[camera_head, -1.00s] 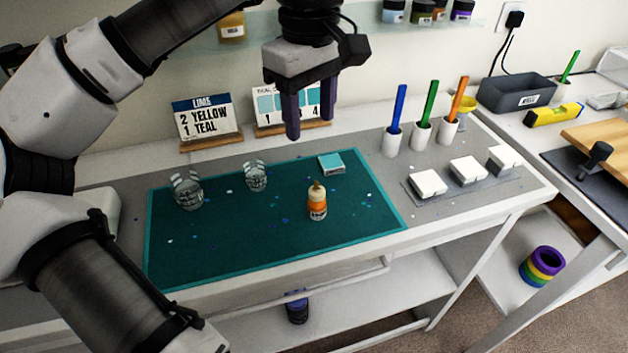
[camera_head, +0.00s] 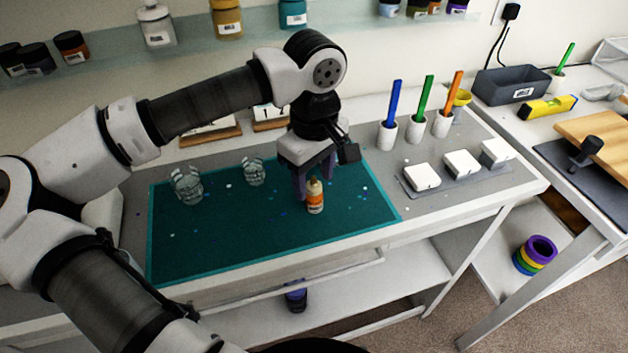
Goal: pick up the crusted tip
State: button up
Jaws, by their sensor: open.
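A small bottle (camera_head: 315,201) with an orange label stands upright on the teal mat (camera_head: 240,233). The crusted tip (camera_head: 314,181) seems to be the small tan nozzle on top of the bottle; it is too small to make out any crust. My gripper (camera_head: 311,184) is open, its purple fingers pointing down close behind and beside the bottle's top. I cannot tell whether either finger touches the tip or bottle. The gripper hides the mat behind the bottle.
Two clear cups, the left one (camera_head: 186,187) and the right one (camera_head: 253,172), stand on the mat. Blue (camera_head: 391,111), green (camera_head: 419,109) and orange (camera_head: 448,104) sticks stand in white holders at the right. White blocks (camera_head: 421,177) sit in front of them. The front mat is mostly clear.

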aim_at(314, 185)
jog(key=shift+f, duration=0.15)
jog(key=c, duration=1)
jog(key=shift+c, duration=0.2)
notch_tip(314, 185, up, 23)
jog(key=p, duration=0.2)
